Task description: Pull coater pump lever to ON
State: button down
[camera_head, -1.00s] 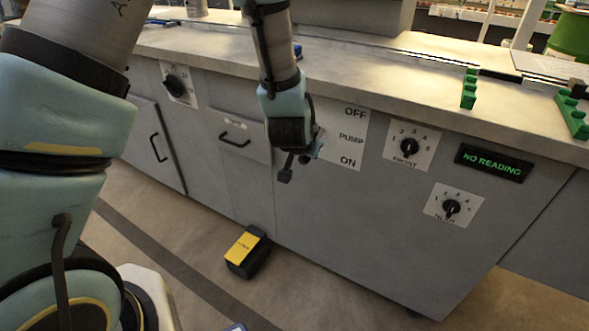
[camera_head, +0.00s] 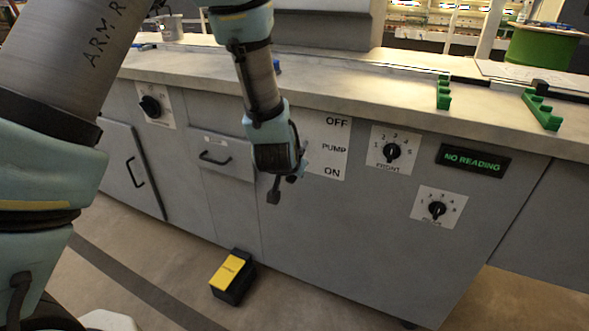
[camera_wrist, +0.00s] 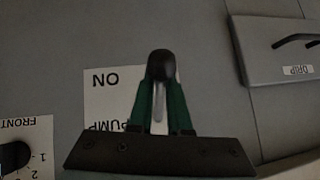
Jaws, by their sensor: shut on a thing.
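The pump plate (camera_head: 328,147) is a white sign on the grey cabinet front, reading OFF at the top, PUMP in the middle and ON at the bottom. My gripper (camera_head: 285,177) is in front of its left part, at about the height of ON. In the wrist view, where the lettering is upside down, my gripper's green fingers (camera_wrist: 160,115) are shut on the pump lever (camera_wrist: 160,68). Its black knob sticks out beyond the fingertips, past the ON end of the plate, and a pale shaft shows between them. My gripper hides the lever's base.
FRONT dial (camera_head: 392,151), a second dial (camera_head: 437,209) and a NO READING display (camera_head: 472,160) are right of the plate. A drawer (camera_head: 222,156) with a black handle is to the left. A yellow-topped black box (camera_head: 232,277) stands on the floor.

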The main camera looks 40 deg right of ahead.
jog(key=shift+a+f, duration=0.4)
jog(key=shift+f, duration=0.05)
jog(key=c, duration=1.1)
grip_release()
jog(key=shift+o, duration=1.1)
jog(key=shift+d+r, duration=0.1)
jog(key=shift+d, duration=0.05)
jog(key=shift+d+r, duration=0.1)
jog(key=shift+r, duration=0.1)
jog(key=v, duration=1)
jog(key=shift+s+a+r+p, duration=0.2)
jog(key=shift+p, duration=0.1)
jog(key=shift+w, duration=0.1)
